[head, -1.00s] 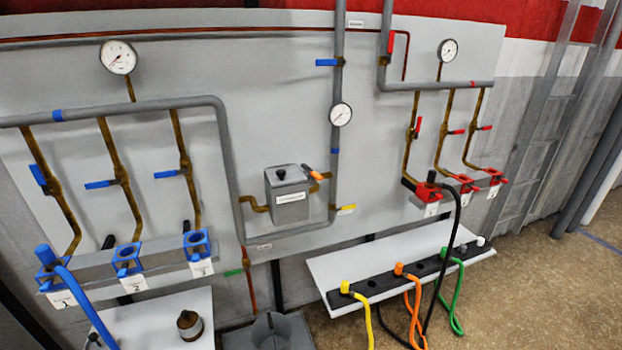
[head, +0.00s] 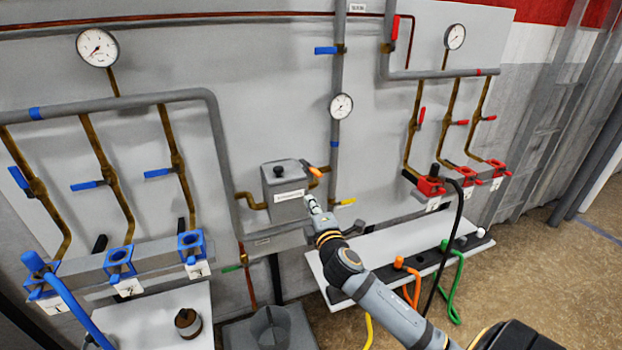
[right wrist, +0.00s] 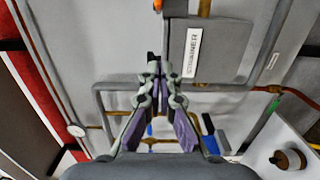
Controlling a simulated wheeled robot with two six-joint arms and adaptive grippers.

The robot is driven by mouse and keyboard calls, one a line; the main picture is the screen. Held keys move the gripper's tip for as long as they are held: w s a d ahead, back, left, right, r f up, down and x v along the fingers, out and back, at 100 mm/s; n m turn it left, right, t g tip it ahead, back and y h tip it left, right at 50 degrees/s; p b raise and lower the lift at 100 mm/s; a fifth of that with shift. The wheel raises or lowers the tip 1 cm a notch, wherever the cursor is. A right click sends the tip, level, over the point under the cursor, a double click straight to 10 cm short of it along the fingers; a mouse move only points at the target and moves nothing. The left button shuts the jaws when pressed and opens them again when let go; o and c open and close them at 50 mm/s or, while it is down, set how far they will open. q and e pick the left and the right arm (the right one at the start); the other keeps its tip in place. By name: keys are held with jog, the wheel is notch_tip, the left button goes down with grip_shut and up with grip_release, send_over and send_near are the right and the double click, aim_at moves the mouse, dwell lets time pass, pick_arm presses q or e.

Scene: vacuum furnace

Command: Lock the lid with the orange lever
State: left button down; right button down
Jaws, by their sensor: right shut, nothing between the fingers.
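The grey strainer box (head: 284,204) is mounted on the wall panel, with its lid (head: 276,177) on top and a dark knob (head: 279,172) on the lid. The orange lever (head: 314,171) sticks out at the lid's right side; part of it shows at the top edge of the right wrist view (right wrist: 157,4). My right gripper (head: 308,200) is shut and empty, in front of the box's right side and below the lever. In the right wrist view its fingertips (right wrist: 154,68) are together beside the labelled box (right wrist: 222,55). My left gripper is not in view.
A white shelf (head: 385,243) with coloured hoses lies under my right arm. A blue-ported manifold is at left, red ports at right.

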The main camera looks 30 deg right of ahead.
jog(key=shift+r, duration=0.1)
jog(key=p, duration=0.3)
send_near(310, 168)
jog(key=w+a, duration=0.2)
jog(key=w, duration=0.1)
jog(key=w+a, duration=0.1)
jog(key=w, duration=0.1)
jog(key=shift+a+f, duration=0.25)
jog(key=shift+f, duration=0.05)
jog(key=d, duration=0.3)
jog(key=shift+s+d+f, duration=0.1)
jog(key=shift+s+d, duration=0.25)
jog(key=shift+s+d+n+y+p, duration=0.1)
jog(key=shift+d+n+y+p, duration=0.15)
jog(key=shift+n+y+p, duration=0.3)
